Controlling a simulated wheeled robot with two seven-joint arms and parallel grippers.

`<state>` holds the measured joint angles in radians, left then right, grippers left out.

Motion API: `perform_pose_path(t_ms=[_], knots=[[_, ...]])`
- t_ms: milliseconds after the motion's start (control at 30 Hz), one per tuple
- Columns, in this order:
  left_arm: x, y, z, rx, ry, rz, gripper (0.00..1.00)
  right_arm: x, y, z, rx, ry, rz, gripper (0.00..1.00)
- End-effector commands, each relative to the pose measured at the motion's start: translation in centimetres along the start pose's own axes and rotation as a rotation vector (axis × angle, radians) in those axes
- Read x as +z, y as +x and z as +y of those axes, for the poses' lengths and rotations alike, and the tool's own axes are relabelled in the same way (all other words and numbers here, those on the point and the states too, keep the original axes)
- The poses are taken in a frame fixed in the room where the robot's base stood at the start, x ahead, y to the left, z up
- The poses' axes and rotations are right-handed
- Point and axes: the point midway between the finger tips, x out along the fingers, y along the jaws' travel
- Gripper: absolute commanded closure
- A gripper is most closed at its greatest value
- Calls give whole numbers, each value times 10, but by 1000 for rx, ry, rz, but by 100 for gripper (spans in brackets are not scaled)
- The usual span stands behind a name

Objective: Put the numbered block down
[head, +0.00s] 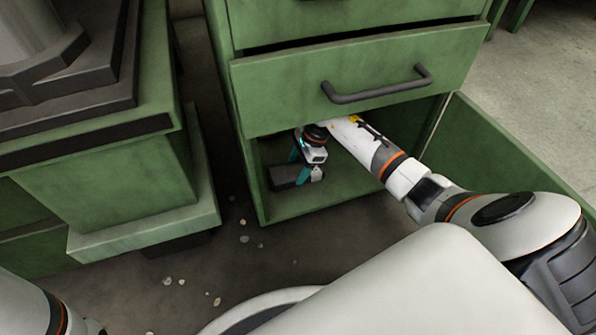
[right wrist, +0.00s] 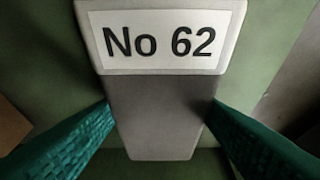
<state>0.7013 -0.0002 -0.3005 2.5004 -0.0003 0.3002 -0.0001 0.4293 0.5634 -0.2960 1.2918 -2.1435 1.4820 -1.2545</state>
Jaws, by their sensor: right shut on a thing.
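The numbered block (right wrist: 158,122) fills the middle of the right wrist view. It is dark grey, with a white label reading "No 62" on its upper part. In the head view the block (head: 284,178) shows as a small dark shape low in the open compartment of the green cabinet (head: 355,185). My right gripper (head: 303,172) reaches in under the drawer, with its teal fingers shut on the block's two sides. The block is at or just above the compartment floor; I cannot tell whether it touches. My left gripper is out of view.
A green drawer front with a dark handle (head: 378,88) hangs just above my right arm. A green bench (head: 110,190) is at left. Pale chips (head: 180,281) lie on the dark ground.

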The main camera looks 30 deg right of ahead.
Motion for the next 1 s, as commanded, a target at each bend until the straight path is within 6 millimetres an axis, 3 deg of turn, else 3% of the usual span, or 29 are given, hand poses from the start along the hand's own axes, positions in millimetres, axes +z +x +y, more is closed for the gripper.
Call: perform_pose_path(t_ms=[367,400,500,833,1000], knots=[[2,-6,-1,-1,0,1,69,2,5,1,3,-1,1,79],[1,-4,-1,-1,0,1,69,2,4,0,2,0,0,32],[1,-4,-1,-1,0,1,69,2,4,0,1,0,0,17],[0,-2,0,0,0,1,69,0,1,0,1,-1,2,17],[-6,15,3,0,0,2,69,-1,-23,1,3,-1,-1,17]])
